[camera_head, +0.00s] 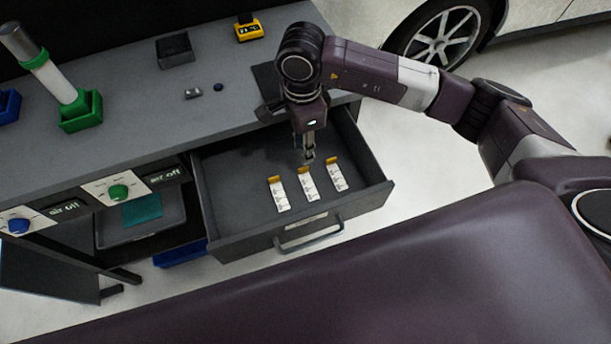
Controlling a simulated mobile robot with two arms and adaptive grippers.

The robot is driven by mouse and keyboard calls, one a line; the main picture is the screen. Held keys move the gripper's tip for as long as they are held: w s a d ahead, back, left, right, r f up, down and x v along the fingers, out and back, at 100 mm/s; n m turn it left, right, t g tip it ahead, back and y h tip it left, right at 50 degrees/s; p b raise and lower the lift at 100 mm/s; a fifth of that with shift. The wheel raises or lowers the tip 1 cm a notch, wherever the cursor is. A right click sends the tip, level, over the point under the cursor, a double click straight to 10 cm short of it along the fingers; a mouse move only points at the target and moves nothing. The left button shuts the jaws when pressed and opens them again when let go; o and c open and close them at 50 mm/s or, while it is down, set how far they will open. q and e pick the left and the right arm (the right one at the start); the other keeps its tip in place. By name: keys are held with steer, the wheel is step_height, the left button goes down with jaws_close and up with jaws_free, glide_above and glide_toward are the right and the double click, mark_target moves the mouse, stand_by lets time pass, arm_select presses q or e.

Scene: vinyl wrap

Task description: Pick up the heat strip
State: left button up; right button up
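Three white heat strips with orange ends lie side by side in the open drawer: a left one (279,194), a middle one (308,184) and a right one (337,175). My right gripper (309,160) points down into the drawer, just behind the orange end of the middle strip. Its fingers are small and dark here, and I cannot tell whether they are apart or touch the strip. My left gripper is out of view.
The drawer (235,217) has raised walls and a front handle (309,237). On the grey workbench (140,110) stand a dark tray (175,50), a yellow device (249,31) and a green holder (81,112) with a white roll. A car wheel (440,38) is at the back right.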

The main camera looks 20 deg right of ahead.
mark_target(303, 168)
steer(key=f, duration=0.2)
steer(key=f+p, duration=0.1)
steer(key=f, duration=0.1)
steer(key=s+f, duration=0.1)
steer(key=f, duration=0.2)
steer(key=shift+a+p, duration=0.2)
steer(key=shift+p, duration=0.1)
steer(key=shift+w, duration=0.1)
steer(key=shift+c, duration=0.6)
jaws_close()
